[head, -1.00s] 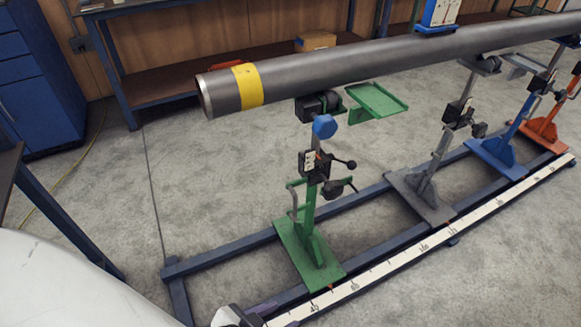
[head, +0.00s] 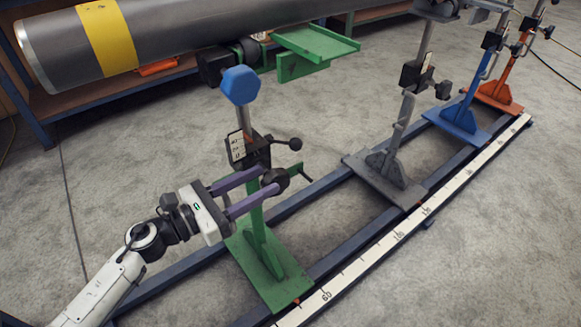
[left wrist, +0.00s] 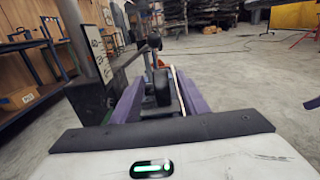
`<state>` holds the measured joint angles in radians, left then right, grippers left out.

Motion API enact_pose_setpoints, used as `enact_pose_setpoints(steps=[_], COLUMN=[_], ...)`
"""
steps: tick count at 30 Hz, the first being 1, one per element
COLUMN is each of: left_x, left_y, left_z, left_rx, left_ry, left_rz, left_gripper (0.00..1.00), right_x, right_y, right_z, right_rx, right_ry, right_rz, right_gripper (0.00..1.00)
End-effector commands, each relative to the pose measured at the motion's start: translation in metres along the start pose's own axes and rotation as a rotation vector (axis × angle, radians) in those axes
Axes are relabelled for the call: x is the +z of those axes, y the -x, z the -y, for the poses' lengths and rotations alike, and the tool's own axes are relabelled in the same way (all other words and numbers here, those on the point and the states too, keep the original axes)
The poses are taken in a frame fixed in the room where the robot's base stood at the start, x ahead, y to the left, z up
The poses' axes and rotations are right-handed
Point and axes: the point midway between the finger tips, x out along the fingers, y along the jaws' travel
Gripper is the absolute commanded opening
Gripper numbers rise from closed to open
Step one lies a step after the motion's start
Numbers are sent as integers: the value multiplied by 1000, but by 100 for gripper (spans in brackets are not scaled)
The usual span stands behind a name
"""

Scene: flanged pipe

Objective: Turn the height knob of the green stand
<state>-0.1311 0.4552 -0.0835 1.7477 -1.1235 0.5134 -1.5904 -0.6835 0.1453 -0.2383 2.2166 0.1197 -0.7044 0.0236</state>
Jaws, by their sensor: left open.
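The grey pipe (head: 180,35) with a yellow band runs above. Grey (head: 385,178), blue (head: 462,121) and orange (head: 497,96) stands follow along the rail, beside a white ruler strip (head: 400,233). The floor in front is clear.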

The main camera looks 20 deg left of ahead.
Motion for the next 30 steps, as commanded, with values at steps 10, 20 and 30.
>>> enact_pose_setpoints(steps=[10, 20, 30], left_x=[2, 1, 1], left_y=[-64, -85, -85], left_z=[0, 0, 0], left_rx=[1, 3, 3], left_ry=[6, 7, 7], left_rz=[4, 2, 1], left_gripper=[41, 41, 15], right_x=[0, 0, 0], right_y=[0, 0, 0], right_z=[0, 0, 0], right_rx=[1, 0, -1], right_ry=[0, 1, 1], right_rz=[0, 1, 1], right_gripper=[100, 100, 100])
